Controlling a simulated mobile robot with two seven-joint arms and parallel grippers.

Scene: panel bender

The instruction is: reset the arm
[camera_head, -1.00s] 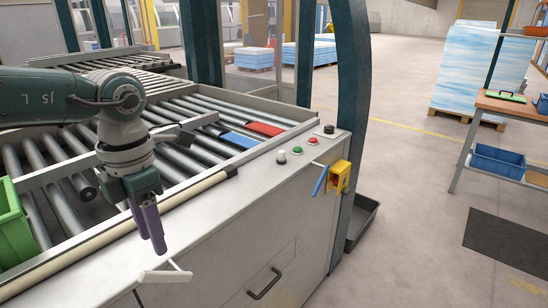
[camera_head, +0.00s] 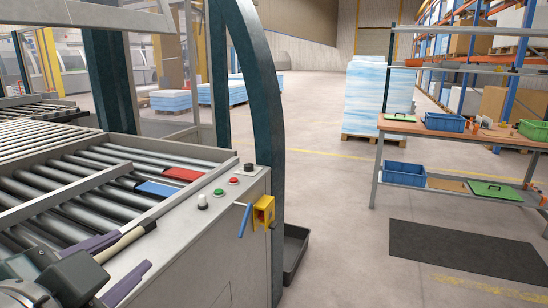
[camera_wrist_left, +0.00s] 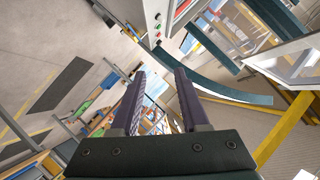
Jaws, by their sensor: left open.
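My left gripper (camera_head: 133,250) is at the lower left of the head view, beside the front rail of the roller table. Its two purple fingers are apart with nothing between them. In the left wrist view the same gripper (camera_wrist_left: 160,76) shows open and empty, its fingers pointing away from the camera. Most of my left arm lies outside the head view. My right gripper is not in view.
The roller table (camera_head: 70,205) carries a red item (camera_head: 184,173) and a blue item (camera_head: 158,188). A yellow switch box (camera_head: 264,210) with a blue handle sits on the cabinet corner.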

